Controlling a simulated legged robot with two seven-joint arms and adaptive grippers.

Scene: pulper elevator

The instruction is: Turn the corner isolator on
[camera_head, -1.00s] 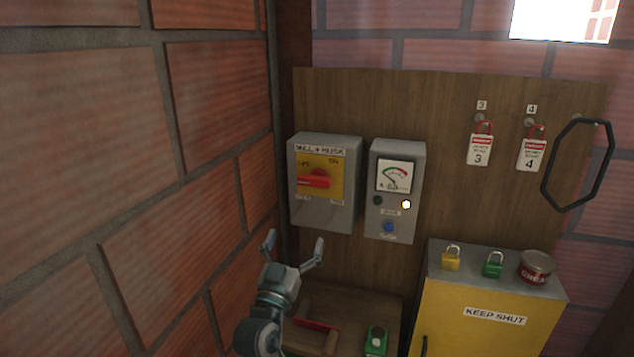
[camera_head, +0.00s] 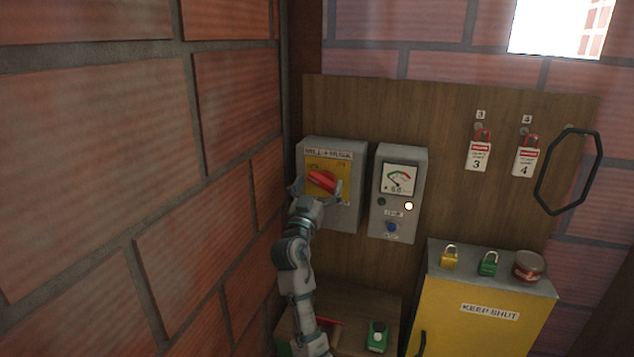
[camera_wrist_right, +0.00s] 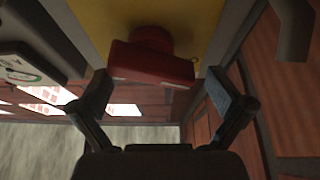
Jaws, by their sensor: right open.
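The corner isolator is a grey box (camera_head: 346,215) with a yellow plate and a red rotary handle (camera_head: 321,181), mounted on the wooden board close to the left brick wall. The handle sits slantwise, its left end higher than its right. My right gripper (camera_head: 315,192) is open in front of it, with one finger at each side of the handle. In the right wrist view the red handle (camera_wrist_right: 150,66) lies between and just beyond the two open fingertips (camera_wrist_right: 162,92); I cannot tell whether they touch it. The plate's lettering is partly hidden. My left gripper is not in view.
A grey meter box (camera_head: 400,155) with a dial, lit lamp and blue button is just right. A yellow cabinet (camera_head: 480,335) carries two padlocks and a tin (camera_head: 528,266). Tags hang above it, and a dark octagonal ring (camera_head: 598,160) is at the right. The brick wall (camera_head: 100,180) limits room leftward.

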